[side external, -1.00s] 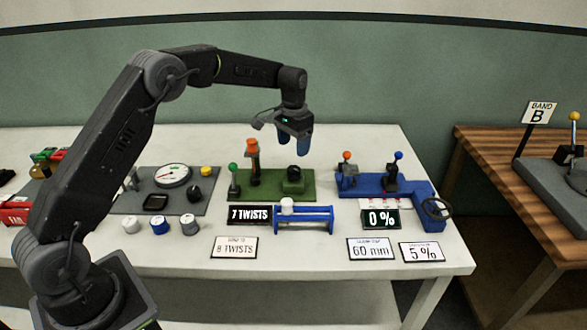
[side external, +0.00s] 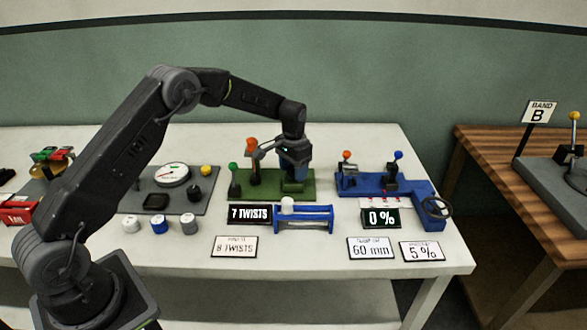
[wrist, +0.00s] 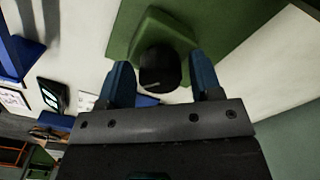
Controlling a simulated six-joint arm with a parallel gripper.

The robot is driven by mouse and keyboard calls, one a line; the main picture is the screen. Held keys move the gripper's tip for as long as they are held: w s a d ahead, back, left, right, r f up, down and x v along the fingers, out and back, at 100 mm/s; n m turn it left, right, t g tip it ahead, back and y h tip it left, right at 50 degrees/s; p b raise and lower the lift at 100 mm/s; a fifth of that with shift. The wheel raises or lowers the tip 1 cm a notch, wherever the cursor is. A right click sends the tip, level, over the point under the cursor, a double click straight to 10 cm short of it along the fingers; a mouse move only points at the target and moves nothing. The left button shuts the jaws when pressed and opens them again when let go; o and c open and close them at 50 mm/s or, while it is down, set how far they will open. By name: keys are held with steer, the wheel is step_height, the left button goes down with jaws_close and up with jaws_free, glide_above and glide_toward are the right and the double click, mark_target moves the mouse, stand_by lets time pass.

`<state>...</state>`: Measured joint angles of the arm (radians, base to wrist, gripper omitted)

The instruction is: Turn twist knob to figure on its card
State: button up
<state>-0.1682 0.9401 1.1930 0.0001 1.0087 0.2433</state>
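The black twist knob (wrist: 160,69) sits on a raised green block of the green board (side external: 270,190). In the wrist view it lies between the two blue fingers of my gripper (wrist: 161,82), with a gap showing on each side. In the side view my gripper (side external: 296,180) is lowered over the knob, pointing down, and hides it. The black display (side external: 250,214) reads 7 TWISTS. The white card (side external: 234,246) in front of it reads 8 TWISTS.
An orange-topped post (side external: 253,160) and a green-knobbed lever (side external: 234,180) stand left of my gripper. A blue spool stand (side external: 304,220) is in front. A blue board with levers (side external: 382,184) is to the right, and a grey gauge panel (side external: 165,190) to the left.

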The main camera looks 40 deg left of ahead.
mark_target(293, 168)
steer(key=c, duration=0.7)
steer(key=shift+m, duration=1.6)
steer(key=o, duration=0.9)
steer(key=shift+r, duration=6.95)
